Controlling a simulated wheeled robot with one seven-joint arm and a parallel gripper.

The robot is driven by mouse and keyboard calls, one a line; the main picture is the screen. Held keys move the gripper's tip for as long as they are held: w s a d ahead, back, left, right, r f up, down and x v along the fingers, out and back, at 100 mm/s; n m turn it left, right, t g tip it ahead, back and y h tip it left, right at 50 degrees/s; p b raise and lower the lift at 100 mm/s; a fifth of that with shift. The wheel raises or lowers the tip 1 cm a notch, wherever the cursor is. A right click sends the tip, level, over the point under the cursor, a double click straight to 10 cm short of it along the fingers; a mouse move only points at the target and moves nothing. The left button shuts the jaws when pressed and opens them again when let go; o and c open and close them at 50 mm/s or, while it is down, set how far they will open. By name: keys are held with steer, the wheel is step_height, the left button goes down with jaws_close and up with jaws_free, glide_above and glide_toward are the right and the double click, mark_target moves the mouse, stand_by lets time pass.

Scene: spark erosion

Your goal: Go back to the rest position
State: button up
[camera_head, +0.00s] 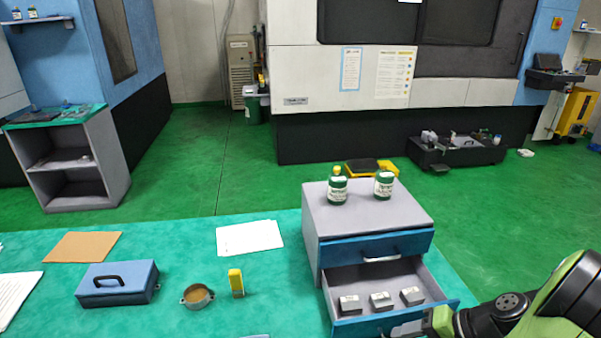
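My arm, green and black, enters at the lower right. My gripper (418,326) is at the front of the open lower drawer (349,327), close to where its handle is. The fingers are small and partly cut off by the bottom edge, so I cannot tell whether they are open, shut or touching the handle. The drawer belongs to a grey cabinet (318,235) with blue drawer fronts. Three grey metal blocks lie in the open drawer: left (350,305), middle (381,302) and right (412,296). The upper drawer (390,247) is shut.
Two green-and-white bottles, left (338,190) and right (384,185), stand on the cabinet. The green table (180,245) also bears a blue box (117,284), a round tin (197,296), a yellow item (236,283) and papers (249,237). Green floor (500,230) is clear beyond my arm.

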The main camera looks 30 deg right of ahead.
steer(key=w+a+r+n+g+h+p, duration=0.1)
steer(key=w+a+r+n+g+h, duration=0.15)
steer(key=a+r, duration=0.35)
steer(key=w+a+r+n+g+h+p, duration=0.1)
steer(key=w+a+r+n+g+h, duration=0.1)
steer(key=a+r+n, duration=0.45)
steer(key=s+a+r+n+t+h, duration=0.1)
steer(key=s+a+r+t, duration=0.2)
steer(key=s+a+r, duration=0.3)
steer(key=a+p, duration=0.1)
steer(key=a, duration=0.3)
steer(key=shift+s+a+r+n+h, duration=0.15)
steer(key=shift+s+a+n+h, duration=0.15)
steer(key=shift+n+h, duration=0.1)
